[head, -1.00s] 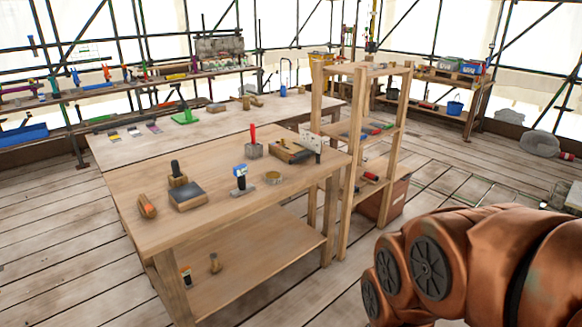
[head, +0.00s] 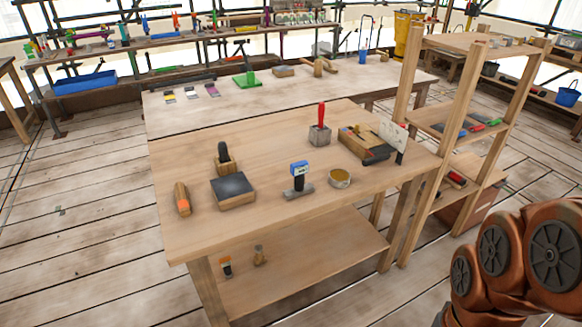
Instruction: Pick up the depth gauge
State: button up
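The depth gauge (head: 298,182) stands upright near the middle of the nearer wooden workbench (head: 240,165). It has a blue head with a small display, a dark stem and a grey flat base. A round brass-coloured ring or tin (head: 339,179) sits close to its right, and a dark square block (head: 233,190) lies to its left. Nothing covers the gauge. My gripper is not in view. Only copper-coloured links of my arm show at the lower right, well apart from the bench.
A red-handled tool in a grey block (head: 320,128) and a wooden tool tray (head: 362,143) stand behind the gauge. An orange-and-wood tool (head: 182,199) lies at the left. A wooden shelf unit (head: 449,110) stands right of the bench.

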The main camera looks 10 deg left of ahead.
aim_at(298, 170)
jog(key=u, duration=0.8)
jog(key=i, duration=1)
jog(key=u, duration=1)
